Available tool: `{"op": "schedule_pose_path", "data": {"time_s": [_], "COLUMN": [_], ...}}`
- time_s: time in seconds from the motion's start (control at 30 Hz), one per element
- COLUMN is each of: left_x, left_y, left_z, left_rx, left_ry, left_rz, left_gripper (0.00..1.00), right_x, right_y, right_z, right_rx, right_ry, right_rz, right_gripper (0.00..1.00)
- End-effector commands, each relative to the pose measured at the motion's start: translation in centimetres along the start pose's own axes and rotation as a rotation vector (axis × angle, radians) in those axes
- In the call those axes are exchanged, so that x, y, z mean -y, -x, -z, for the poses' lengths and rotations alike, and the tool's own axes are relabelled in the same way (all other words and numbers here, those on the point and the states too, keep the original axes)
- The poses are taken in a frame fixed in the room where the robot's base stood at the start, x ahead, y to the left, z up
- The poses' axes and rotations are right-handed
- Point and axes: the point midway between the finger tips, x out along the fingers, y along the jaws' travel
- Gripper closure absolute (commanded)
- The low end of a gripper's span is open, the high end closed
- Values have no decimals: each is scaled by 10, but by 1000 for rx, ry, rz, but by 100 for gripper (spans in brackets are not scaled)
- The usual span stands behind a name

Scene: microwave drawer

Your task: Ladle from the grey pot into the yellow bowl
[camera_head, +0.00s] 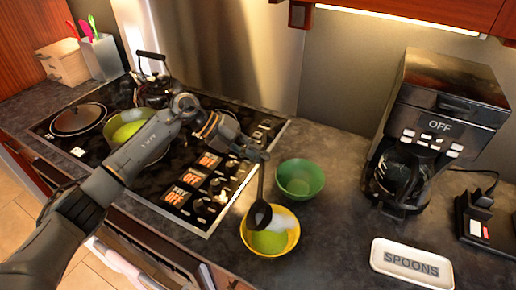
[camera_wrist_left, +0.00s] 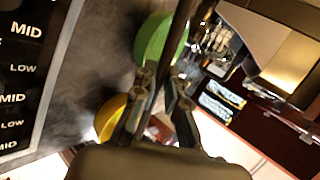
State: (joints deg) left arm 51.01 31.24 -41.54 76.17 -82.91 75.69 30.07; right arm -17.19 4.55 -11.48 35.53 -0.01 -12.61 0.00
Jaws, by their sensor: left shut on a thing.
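The yellow bowl (camera_head: 293,243) stands on the counter, with green content and a whitish patch in it. My left gripper (camera_head: 256,154) is shut on the handle of a black ladle (camera_head: 259,213). The ladle hangs upright, its cup at the yellow bowl's left rear rim; I cannot tell if they touch. The pot (camera_head: 108,141), with green content, is on the stove, partly behind my left arm. In the left wrist view the fingers (camera_wrist_left: 163,92) close around the dark handle; part of the yellow bowl (camera_wrist_left: 106,115) shows. My right gripper is out of view.
A green bowl (camera_head: 301,178) stands just behind the yellow bowl. A coffee maker (camera_head: 436,125) and a white SPOONS tray (camera_head: 411,282) are to the right. A black kettle (camera_head: 153,88) and a lidded pan (camera_head: 78,120) are on the stove. Some counter between bowls and coffee maker is clear.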

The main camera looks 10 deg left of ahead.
Motion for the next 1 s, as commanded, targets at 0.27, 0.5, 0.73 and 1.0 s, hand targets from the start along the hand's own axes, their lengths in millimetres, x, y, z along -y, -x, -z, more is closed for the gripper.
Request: {"op": "schedule_pose_path", "data": {"time_s": [0.27, 0.5, 0.73, 1.0], "left_x": [6, 8, 10, 12], "left_y": [4, 5, 6, 8], "left_z": [0, 0, 0, 0], "left_rx": [0, -1, -1, 1], "left_ry": [3, 6, 8, 12], "left_rz": [-110, -211, -320, -472], "left_gripper": [100, 100, 100, 100], "right_x": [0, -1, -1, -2], "right_y": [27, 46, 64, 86], "right_z": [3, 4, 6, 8], "right_rx": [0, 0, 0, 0], "right_ry": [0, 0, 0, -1], "right_rz": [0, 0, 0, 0], "right_gripper": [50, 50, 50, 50]}}
